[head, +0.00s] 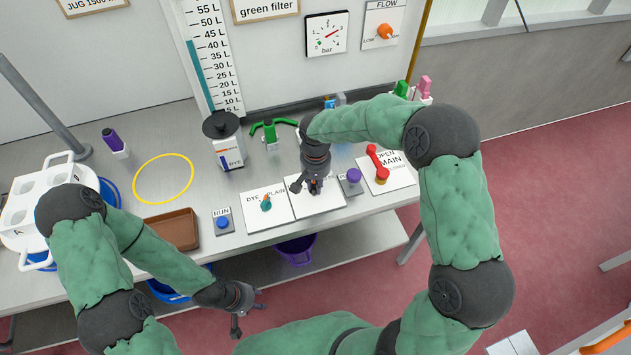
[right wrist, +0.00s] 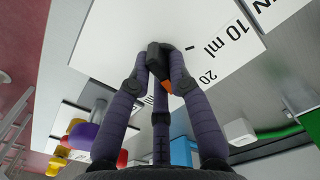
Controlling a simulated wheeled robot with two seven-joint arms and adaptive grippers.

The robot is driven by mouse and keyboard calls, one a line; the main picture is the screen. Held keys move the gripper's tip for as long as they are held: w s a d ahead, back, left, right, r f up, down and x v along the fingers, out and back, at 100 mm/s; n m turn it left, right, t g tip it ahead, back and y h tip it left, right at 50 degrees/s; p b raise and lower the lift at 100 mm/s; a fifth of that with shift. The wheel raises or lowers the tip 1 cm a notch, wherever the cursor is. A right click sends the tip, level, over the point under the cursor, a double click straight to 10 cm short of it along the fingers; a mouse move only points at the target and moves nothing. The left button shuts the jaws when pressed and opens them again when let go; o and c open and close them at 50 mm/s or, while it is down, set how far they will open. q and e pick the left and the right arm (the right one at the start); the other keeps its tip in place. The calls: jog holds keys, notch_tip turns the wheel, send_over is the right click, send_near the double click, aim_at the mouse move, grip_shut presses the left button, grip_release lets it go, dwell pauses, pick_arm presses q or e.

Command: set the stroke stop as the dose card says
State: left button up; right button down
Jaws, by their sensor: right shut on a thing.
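A white plate (head: 318,204) with a scale lies on the bench; the right wrist view shows "10 ml" and "20" printed on the plate (right wrist: 238,68). A dark knob (right wrist: 154,56) with an orange tip (right wrist: 168,87) stands on it. My right gripper (head: 315,188) is over the plate, and in the right wrist view its fingers (right wrist: 158,72) are closed around the knob. The fingers hide part of the scale, so I cannot tell which mark the orange tip lines up with. My left gripper (head: 248,303) is open and empty, in front of the bench edge. I cannot pick out the dose card for certain.
Left of the plate are a DYE/PLAIN plate with a teal knob (head: 265,203) and a RUN button (head: 222,222). To its right are a purple knob (head: 354,175) and a red valve handle (head: 376,161).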

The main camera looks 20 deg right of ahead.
jog(key=n+p, duration=0.1)
jog(key=n, duration=0.3)
jog(key=shift+n+p, duration=0.3)
jog(key=shift+n, duration=0.1)
dwell(0.5)
jog(key=c, duration=1.1)
grip_release()
jog(key=shift+w, duration=0.1)
notch_tip(320, 180, up, 12)
jog(key=shift+c, duration=0.2)
